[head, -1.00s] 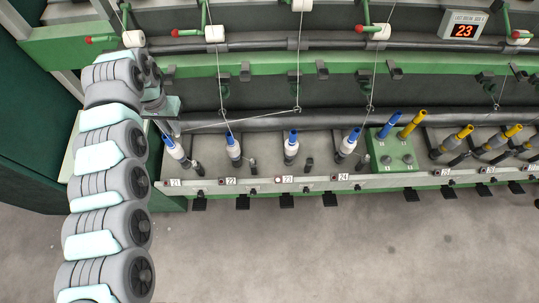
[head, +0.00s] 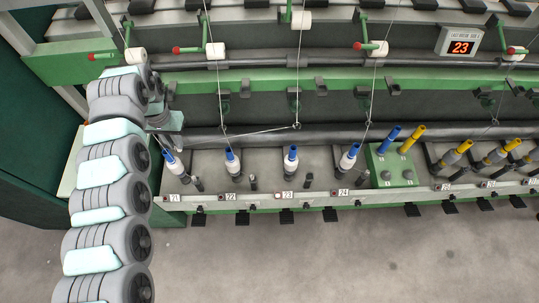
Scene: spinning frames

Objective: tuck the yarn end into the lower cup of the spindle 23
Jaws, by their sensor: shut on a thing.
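Spindle 23 (head: 291,160), white with a blue top, stands upright behind the label 23 on the front rail. Its lower cup is too small to make out. A pale yarn (head: 245,133) runs left from a guide hook (head: 297,126) above spindle 23. My gripper (head: 177,136) is at the left, above and just behind spindle 21, well left of spindle 23. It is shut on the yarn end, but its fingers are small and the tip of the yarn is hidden.
Similar blue-topped spindles 21 (head: 172,162), 22 (head: 233,162) and 24 (head: 348,157) stand along the rail. A green box (head: 390,172) with blue and yellow tubes sits right of 24. A display (head: 460,46) reads 23. The floor in front is clear.

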